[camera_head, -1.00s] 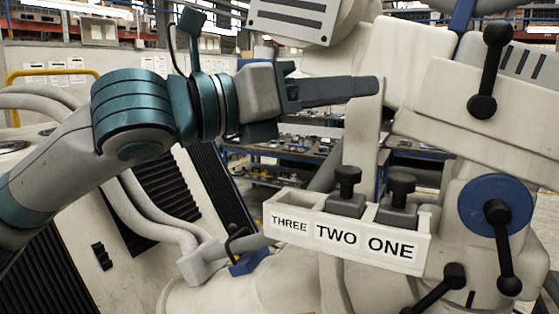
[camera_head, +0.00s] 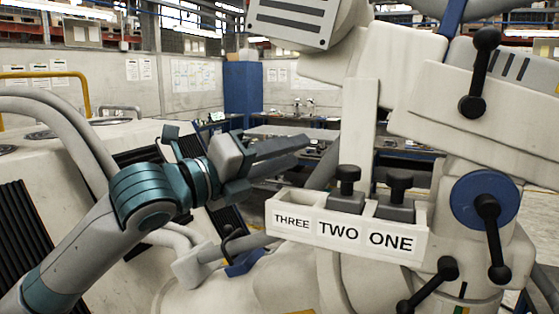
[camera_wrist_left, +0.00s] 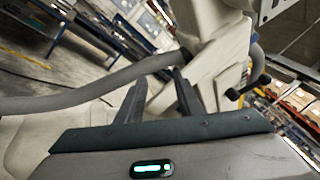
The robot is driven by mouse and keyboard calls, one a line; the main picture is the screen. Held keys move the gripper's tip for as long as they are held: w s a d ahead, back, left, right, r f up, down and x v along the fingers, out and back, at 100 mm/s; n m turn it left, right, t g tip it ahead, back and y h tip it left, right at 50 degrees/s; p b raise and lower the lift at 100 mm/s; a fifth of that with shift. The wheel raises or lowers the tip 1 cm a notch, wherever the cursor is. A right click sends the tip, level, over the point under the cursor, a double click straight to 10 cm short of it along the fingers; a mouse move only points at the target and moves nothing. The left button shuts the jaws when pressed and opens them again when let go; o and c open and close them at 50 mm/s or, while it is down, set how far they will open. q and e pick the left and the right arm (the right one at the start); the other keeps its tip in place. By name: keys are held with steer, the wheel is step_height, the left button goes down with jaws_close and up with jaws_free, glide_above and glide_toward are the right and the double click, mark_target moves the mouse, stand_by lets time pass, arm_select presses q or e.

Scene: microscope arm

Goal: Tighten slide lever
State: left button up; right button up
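My left gripper (camera_head: 303,150) hovers to the left of the box labelled THREE, TWO, ONE, its fingers pointing right. In the left wrist view its two dark fingers (camera_wrist_left: 160,90) are apart with nothing between them. Black ball-ended levers sit on the cream microscope arm: one at the upper right (camera_head: 480,72), one on a blue disc (camera_head: 493,237) and one lower down (camera_head: 428,284). A small dark lever (camera_head: 232,240) stands by a blue clamp (camera_head: 245,263), below my gripper. I cannot tell which is the slide lever. My right gripper is out of view.
The labelled box (camera_head: 345,234) holds two black-knobbed grey pieces (camera_head: 347,190) in TWO and ONE; THREE looks empty. A cream post (camera_head: 360,130) rises behind it. Thick grey cables (camera_head: 60,115) run at the left. Workbenches stand farther back.

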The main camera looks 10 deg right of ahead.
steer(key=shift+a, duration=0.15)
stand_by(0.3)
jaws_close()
